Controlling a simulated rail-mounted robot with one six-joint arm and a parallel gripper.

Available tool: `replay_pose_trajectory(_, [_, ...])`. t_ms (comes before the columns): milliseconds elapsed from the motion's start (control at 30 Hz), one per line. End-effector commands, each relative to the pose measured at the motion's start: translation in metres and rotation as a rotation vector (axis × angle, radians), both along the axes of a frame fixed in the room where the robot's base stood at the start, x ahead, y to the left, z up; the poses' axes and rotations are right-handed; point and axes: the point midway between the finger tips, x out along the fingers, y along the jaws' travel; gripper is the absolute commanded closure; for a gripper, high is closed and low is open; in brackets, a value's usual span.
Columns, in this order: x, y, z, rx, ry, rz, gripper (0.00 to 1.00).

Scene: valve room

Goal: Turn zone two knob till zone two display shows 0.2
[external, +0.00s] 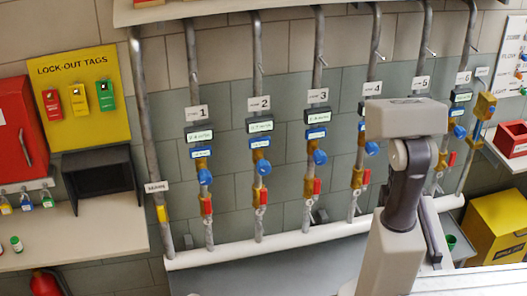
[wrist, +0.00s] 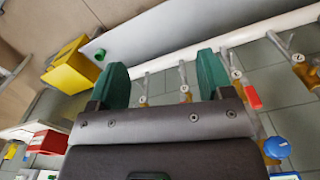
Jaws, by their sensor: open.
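The zone two pipe carries a "2" label (external: 259,103), a dark display (external: 260,125) and a blue knob (external: 263,167) in the external view. The display's digits are too small to read. My arm stands at the right, in front of the pipes near labels 4 and 5, well away from the zone two knob. In the external view the gripper is hidden behind the arm. In the wrist view my gripper (wrist: 162,85) shows two green fingers spread apart with nothing between them. A blue knob (wrist: 277,147) shows at lower right there; I cannot tell its zone.
Similar pipes with blue knobs and red handles stand on both sides of zone two. A white bottom pipe (external: 290,237) runs below them. A yellow lock-out board (external: 80,125) and dark box (external: 100,183) are at left. A yellow bin (external: 500,225) stands at right.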

Motion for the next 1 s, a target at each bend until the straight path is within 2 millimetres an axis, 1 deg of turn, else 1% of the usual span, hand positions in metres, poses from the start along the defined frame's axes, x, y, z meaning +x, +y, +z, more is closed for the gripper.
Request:
replay_pose_trajectory(933, [0.0000, 0.0002, -0.0002, 0.000, 0.000, 0.000, 0.26])
replay_pose_trajectory(1000, [0.0000, 0.0063, -0.0053, 0.000, 0.000, 0.015, 0.26])
